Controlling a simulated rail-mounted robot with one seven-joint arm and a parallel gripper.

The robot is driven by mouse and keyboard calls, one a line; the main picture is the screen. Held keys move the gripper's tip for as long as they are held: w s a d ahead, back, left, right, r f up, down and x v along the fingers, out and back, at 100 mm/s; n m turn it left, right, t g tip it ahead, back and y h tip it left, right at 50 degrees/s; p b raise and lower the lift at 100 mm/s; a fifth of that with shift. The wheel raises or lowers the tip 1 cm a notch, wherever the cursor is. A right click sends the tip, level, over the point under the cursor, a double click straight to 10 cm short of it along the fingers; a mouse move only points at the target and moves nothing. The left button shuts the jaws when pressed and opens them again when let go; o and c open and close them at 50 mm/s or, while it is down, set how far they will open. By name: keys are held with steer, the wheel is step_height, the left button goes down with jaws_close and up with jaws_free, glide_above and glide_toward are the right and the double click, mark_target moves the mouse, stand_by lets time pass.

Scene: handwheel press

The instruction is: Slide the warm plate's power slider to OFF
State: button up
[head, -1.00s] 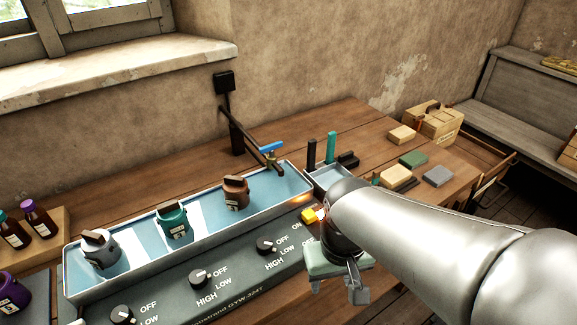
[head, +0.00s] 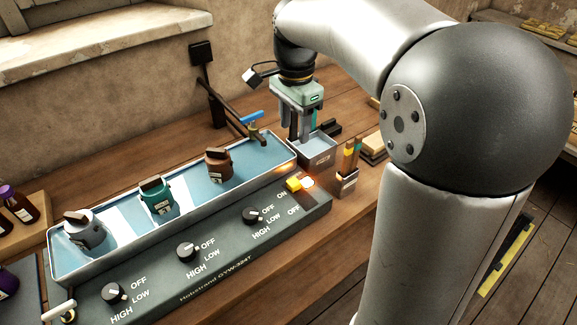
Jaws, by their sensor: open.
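The warm plate (head: 230,262) is a long grey-green panel with a shallow blue tray behind it. Its yellow power slider (head: 293,184) is at the panel's far right end, closest to the ON mark; the OFF mark lies nearer the front. An orange light glows just right of the slider. My gripper (head: 299,135) points down, jaws open and empty. It appears beyond the slider, above or in front of the small grey bin, and apart from the slider. Its exact height is hard to tell.
Three lidded jars (head: 157,194) stand in the blue tray (head: 120,239). A tap with a blue handle (head: 252,117) reaches over its far right end. A small grey bin (head: 318,150) and a brush holder (head: 347,182) stand right of the slider. Three black knobs (head: 187,252) line the panel.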

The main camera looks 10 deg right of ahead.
mark_target(294, 181)
step_height(294, 181, down, 17)
stand_by(0.4)
